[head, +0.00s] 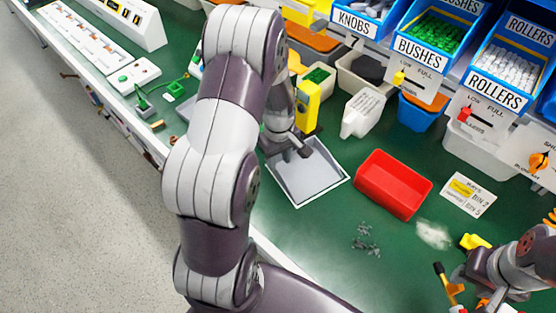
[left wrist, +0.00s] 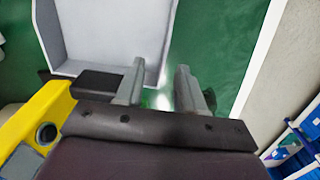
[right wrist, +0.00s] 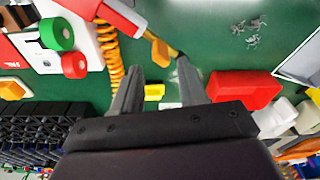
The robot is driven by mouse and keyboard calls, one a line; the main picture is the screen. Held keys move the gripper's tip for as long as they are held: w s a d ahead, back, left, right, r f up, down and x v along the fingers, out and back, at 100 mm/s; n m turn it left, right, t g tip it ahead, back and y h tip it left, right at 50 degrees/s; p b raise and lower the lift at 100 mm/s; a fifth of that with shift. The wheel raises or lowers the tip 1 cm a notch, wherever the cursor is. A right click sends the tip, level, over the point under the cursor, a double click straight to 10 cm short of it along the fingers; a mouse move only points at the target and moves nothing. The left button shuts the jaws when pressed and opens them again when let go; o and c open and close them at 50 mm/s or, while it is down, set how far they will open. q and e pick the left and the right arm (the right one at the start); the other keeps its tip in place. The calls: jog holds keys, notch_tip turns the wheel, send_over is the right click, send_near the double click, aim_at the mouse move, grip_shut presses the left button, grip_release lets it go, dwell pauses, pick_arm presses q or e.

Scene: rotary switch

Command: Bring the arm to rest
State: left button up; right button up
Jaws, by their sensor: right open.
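My left arm reaches across the head view. Its gripper (head: 292,152) is over the far left edge of a grey tray (head: 318,185). In the left wrist view its fingers (left wrist: 160,85) are apart with nothing between them, beside the tray's edge (left wrist: 110,65). My right gripper (head: 470,275) is at the lower right of the bench, partly cut off in the head view. In the right wrist view its fingers (right wrist: 160,88) are wide apart, with a small yellow part (right wrist: 154,92) visible beyond them on the green surface.
A red bin (head: 393,184) stands right of the tray. Small grey parts (head: 366,240) lie on the green bench in front of it. Labelled blue bins (head: 432,45) line the back. An orange coiled cord (right wrist: 112,65) hangs near the right fingers.

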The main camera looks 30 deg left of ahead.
pick_arm(q)
jog(key=r, duration=0.2)
jog(key=p, duration=0.1)
jog(key=shift+s+r, duration=0.25)
jog(key=shift+r, duration=0.15)
pick_arm(e)
jog(key=shift+s+d+r, duration=0.1)
jog(key=shift+s+r, duration=0.15)
jog(key=shift+r, duration=0.4)
jog(key=shift+s+r, duration=0.2)
jog(key=shift+r, duration=0.4)
jog(key=shift+s, duration=0.1)
pick_arm(q)
jog(key=s+d+r+m+t, duration=0.1)
jog(key=s+d+r+m, duration=0.8)
jog(key=d+m, duration=0.3)
jog(key=shift+s+r+m, duration=0.2)
jog(key=shift+s+m, duration=0.15)
jog(key=shift+m, duration=0.35)
jog(key=shift+s+d, duration=0.15)
